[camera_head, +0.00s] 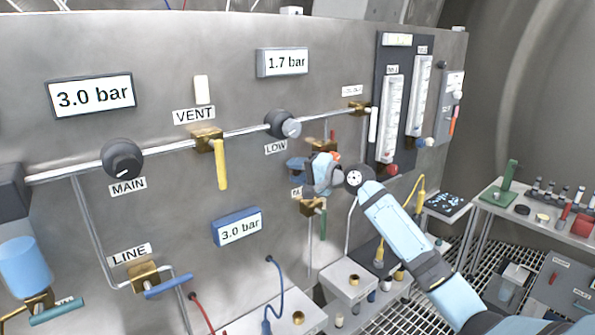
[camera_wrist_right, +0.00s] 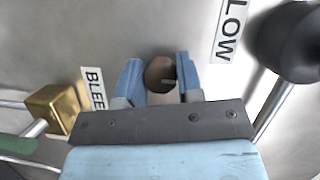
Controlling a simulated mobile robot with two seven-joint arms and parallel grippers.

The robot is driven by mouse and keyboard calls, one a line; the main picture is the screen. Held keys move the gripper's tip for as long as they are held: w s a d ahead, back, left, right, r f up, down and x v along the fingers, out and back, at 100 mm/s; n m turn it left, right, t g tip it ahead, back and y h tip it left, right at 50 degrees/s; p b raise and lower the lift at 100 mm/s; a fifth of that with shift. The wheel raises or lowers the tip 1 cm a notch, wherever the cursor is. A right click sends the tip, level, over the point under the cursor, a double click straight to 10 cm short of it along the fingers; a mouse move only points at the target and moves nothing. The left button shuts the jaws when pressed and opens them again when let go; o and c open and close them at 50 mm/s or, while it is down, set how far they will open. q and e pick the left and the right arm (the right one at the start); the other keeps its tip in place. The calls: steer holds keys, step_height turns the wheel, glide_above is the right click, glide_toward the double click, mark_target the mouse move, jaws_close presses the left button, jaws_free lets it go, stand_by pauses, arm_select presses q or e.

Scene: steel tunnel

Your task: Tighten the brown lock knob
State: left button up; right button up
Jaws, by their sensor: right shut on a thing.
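My left gripper is not in view.
The black LOW knob also shows close by in the right wrist view (camera_wrist_right: 290,40). A brass valve (camera_wrist_right: 52,108) with a green lever is on the other side. The MAIN knob (camera_head: 122,158), the yellow VENT lever (camera_head: 220,165) and a blue-framed 3.0 bar display (camera_head: 238,228) are further left.

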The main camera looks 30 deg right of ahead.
steer(key=o, duration=0.9)
steer(key=b+v, duration=0.2)
steer(key=v, duration=1.1)
steer(key=shift+s+d, duration=0.1)
steer(key=shift+s, duration=0.3)
